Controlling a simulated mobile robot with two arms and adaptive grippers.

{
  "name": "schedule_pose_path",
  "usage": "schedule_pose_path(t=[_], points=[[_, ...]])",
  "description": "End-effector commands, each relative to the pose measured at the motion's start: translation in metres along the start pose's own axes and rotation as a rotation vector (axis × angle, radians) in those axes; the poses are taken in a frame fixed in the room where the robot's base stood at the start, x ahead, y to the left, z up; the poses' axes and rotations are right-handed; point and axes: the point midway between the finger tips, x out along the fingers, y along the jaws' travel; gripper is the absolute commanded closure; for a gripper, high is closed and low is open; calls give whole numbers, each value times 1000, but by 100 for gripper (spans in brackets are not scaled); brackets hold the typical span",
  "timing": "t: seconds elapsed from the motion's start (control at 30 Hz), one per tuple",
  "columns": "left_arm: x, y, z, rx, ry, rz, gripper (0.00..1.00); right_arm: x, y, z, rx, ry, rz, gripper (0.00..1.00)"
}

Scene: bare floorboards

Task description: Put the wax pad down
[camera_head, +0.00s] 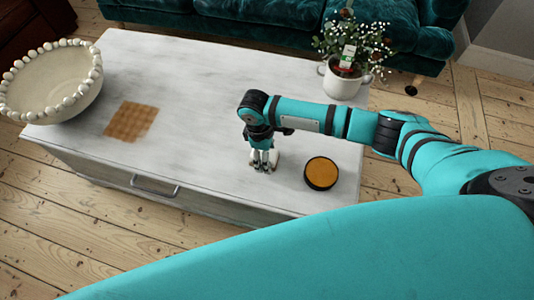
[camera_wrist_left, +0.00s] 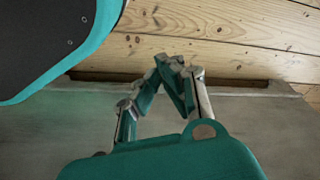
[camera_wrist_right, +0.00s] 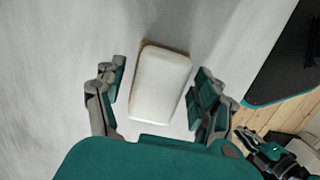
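The wax pad (camera_wrist_right: 161,84) is a white, rounded block with a thin brown edge. In the right wrist view it lies between the fingers of my right gripper (camera_wrist_right: 160,92), which are spread with a gap on each side. It appears to be on the pale tabletop. In the head view my right gripper (camera_head: 263,163) points down near the table's front edge, and a white bit of the pad (camera_head: 276,157) shows beside it, mostly hidden. My left gripper (camera_wrist_left: 172,65) has its fingertips together with nothing visible between them; the head view does not show it.
On the whitewashed table (camera_head: 215,90) are a round dark tin with orange contents (camera_head: 321,172), a brown square patch (camera_head: 131,121), a beaded bowl (camera_head: 50,85) and a potted plant (camera_head: 345,78). A green sofa (camera_head: 280,18) stands behind. The table's middle is clear.

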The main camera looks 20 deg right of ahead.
Motion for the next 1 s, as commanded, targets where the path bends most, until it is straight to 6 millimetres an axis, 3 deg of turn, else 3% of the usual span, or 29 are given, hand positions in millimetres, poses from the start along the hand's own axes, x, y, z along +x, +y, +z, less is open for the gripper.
schedule_pose_path(t=[0.27, 0.7, 1.0], points=[[-2, 0, -1, 0, 3, 0, 100, -9, 0, 0, 0, 1, 0, 30], [43, 4, 59, 9, -43, 6, 100, -98, 0, 0, 1, 3, 1, 30], [53, 4, 76, 12, -50, 6, 100, -123, 0, 0, 0, 0, -1, 30]])
